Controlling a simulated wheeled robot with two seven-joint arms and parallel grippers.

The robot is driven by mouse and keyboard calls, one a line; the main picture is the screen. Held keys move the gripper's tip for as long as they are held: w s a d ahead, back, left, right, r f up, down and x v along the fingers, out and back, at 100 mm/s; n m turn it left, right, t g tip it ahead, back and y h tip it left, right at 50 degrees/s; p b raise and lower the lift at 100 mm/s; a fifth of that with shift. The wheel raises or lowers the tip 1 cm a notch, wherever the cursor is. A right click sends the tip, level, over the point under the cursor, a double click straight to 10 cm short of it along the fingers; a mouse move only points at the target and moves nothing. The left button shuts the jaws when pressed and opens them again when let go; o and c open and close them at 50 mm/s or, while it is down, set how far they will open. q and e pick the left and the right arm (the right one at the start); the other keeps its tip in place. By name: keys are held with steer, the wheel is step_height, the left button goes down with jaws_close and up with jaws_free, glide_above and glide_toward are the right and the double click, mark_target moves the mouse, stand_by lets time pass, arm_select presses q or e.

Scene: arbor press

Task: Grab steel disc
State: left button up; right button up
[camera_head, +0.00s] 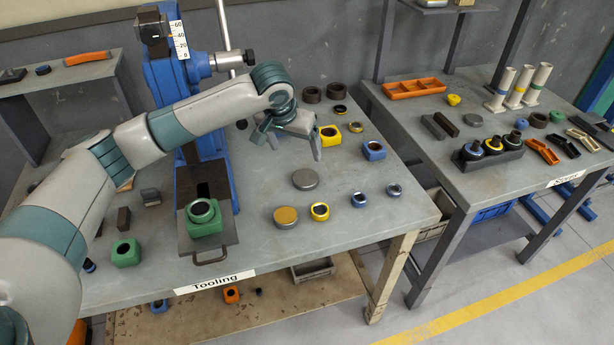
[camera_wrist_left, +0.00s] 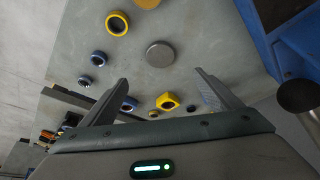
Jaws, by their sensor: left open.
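The steel disc (camera_head: 305,179) is a flat grey round piece lying on the Tooling table, right of the blue press. In the left wrist view the steel disc (camera_wrist_left: 160,54) lies beyond the fingertips, roughly between their lines. My left gripper (camera_head: 291,148) is open and empty above the table, a little behind the disc in the head view. Its two fingers also show apart in the left wrist view (camera_wrist_left: 163,88). A brass-coloured disc (camera_head: 286,217) lies in front of the steel disc. My right gripper is not in view.
The blue arbor press (camera_head: 188,125) stands left of the disc, with a green block on its tray. A yellow ring (camera_head: 320,211), blue rings (camera_head: 358,199), a yellow block (camera_head: 329,135) and a blue block (camera_head: 374,150) lie around. Bare tabletop surrounds the disc.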

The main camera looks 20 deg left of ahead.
arm_select(q)
steer(key=shift+r, duration=0.1)
stand_by(0.3)
steer(key=p, duration=0.4)
glide_toward(305, 178)
steer(key=shift+x, duration=1.1)
steer(key=shift+w+f, duration=0.15)
steer(key=shift+f, duration=0.05)
steer(key=shift+p, duration=0.3)
steer(key=shift+p+x, duration=0.75)
steer(key=shift+x, duration=0.1)
steer(key=p+x, duration=0.1)
steer(key=x, duration=0.1)
steer(key=shift+f, duration=0.25)
steer(key=shift+w+f, duration=0.25)
steer(key=shift+f, duration=0.25)
